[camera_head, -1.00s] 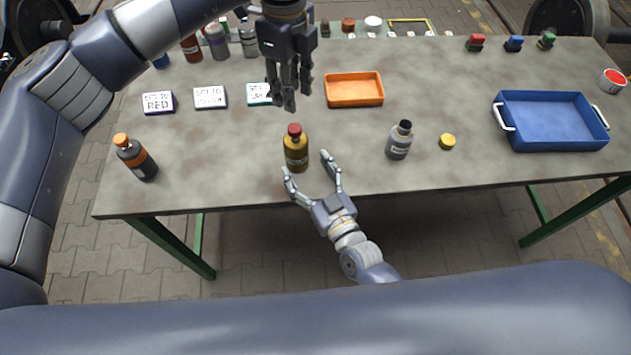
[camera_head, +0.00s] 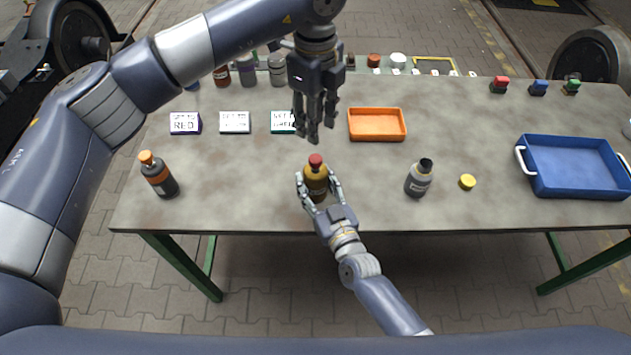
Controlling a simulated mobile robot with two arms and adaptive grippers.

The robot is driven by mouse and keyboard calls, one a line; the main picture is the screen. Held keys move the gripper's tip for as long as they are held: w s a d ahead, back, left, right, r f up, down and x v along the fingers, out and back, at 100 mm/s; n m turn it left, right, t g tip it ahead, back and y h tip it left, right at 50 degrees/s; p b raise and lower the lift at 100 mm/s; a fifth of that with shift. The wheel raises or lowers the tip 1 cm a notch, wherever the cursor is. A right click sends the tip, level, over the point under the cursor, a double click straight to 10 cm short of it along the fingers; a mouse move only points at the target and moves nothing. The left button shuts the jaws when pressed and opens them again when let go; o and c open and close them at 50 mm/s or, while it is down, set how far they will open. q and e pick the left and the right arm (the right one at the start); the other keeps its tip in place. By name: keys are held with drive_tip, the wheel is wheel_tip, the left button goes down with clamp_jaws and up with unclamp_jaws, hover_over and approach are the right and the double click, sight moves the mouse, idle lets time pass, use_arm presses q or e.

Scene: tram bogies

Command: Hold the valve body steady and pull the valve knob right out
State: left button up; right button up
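The valve body (camera_head: 317,186), a brass-coloured, bottle-shaped piece with a dark label, stands upright near the table's front edge. The red valve knob (camera_head: 316,161) sits on its top. My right gripper (camera_head: 317,180) comes from the front, with one finger on each side of the body. The fingers are close against it and partly hide its lower part; I cannot tell whether they press on it. My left gripper (camera_head: 321,134) hangs above and behind the knob, fingers pointing down, slightly apart and empty. It does not touch the knob.
A grey bottle (camera_head: 418,180) and a yellow cap (camera_head: 467,181) stand to the right, an orange-capped bottle (camera_head: 159,176) to the left. An orange tray (camera_head: 377,137) and small sign blocks (camera_head: 235,122) lie behind. A blue crate (camera_head: 574,190) stands far right.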

sight(316, 158)
use_arm(q)
drive_tip(key=o, duration=0.4)
wheel_tip(316, 158, down, 10)
drive_tip(key=n+h, duration=0.1)
drive_tip(key=n, duration=0.5)
drive_tip(key=shift+a+n+h, duration=0.1)
drive_tip(key=shift+n+h, duration=0.2)
drive_tip(key=shift+h, duration=0.1)
drive_tip(key=c, duration=1.2)
